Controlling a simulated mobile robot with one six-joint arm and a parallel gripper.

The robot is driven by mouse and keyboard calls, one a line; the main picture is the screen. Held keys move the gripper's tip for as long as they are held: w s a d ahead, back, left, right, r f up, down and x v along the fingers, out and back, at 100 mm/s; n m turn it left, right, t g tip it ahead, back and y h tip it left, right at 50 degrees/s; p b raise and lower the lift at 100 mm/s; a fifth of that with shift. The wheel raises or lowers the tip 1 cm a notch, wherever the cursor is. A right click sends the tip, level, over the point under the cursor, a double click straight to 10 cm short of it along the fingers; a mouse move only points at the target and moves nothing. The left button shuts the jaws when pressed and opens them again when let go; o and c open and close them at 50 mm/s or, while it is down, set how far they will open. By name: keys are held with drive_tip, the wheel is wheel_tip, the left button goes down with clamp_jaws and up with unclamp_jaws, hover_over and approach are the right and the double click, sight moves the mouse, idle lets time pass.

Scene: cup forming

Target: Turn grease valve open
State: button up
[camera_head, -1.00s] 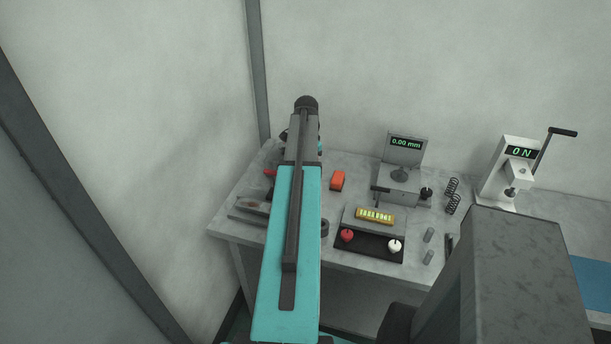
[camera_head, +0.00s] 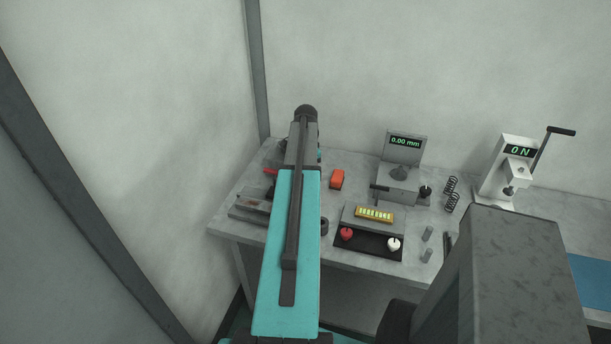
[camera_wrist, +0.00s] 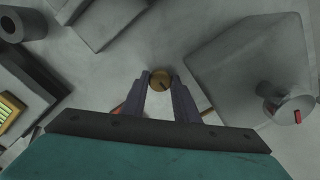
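In the wrist view a small round brass-coloured piece (camera_wrist: 160,82) with a dark mark on it lies between the fingertips of my gripper (camera_wrist: 160,90). It may be the grease valve, but no label shows. The fingers stand apart at either side of it; I cannot tell whether they touch it. To the right is a large grey block (camera_wrist: 235,65) with a silver round part (camera_wrist: 292,108) that bears a small red mark. In the head view my arm hides my gripper's fingertips and the brass piece.
A box with a yellow strip (camera_head: 374,214), red knob (camera_head: 346,233) and white knob (camera_head: 394,244) is nearer. A dark ring also shows in the wrist view (camera_wrist: 22,24).

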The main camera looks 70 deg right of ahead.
drive_tip(key=shift+n, duration=0.3)
drive_tip(key=n, duration=0.3)
drive_tip(key=shift+n+b, duration=0.4)
drive_tip(key=n, duration=0.4)
drive_tip(key=n+b, duration=0.1)
drive_tip(key=n, duration=0.3)
drive_tip(key=shift+n, duration=0.4)
drive_tip(key=n, duration=0.4)
drive_tip(key=shift+n, duration=0.4)
drive_tip(key=o, duration=1.1)
drive_tip(key=shift+c, duration=0.2)
